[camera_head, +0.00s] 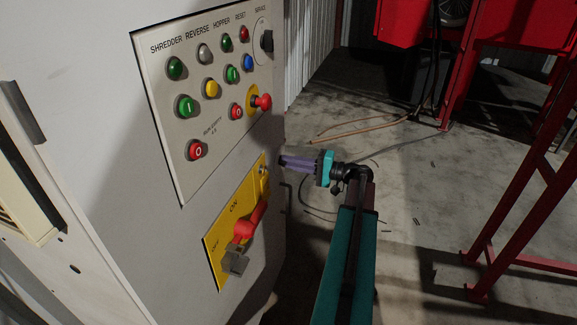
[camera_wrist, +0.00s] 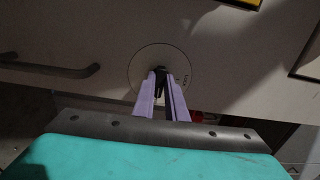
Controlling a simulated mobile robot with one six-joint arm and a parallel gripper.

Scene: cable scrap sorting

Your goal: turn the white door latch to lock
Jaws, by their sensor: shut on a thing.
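The door latch shows in the wrist view as a pale round plate (camera_wrist: 142,66) with a dark knob (camera_wrist: 160,71) at its middle. Small lettering that seems to read LOCK is at the plate's right side. My gripper (camera_wrist: 162,76) has its two purple fingers on either side of the knob and is shut on it. The fingers cover the lower part of the plate. In the head view my gripper (camera_head: 282,161) reaches the right edge of the grey cabinet (camera_head: 110,120). The latch itself is hidden there.
The cabinet front carries a button panel (camera_head: 185,125) and a yellow plate with a red rotary switch (camera_head: 245,225). A dark bar handle (camera_wrist: 55,70) is left of the latch. Red frames (camera_head: 520,190) stand at the right. Cables lie on the open concrete floor (camera_head: 400,200).

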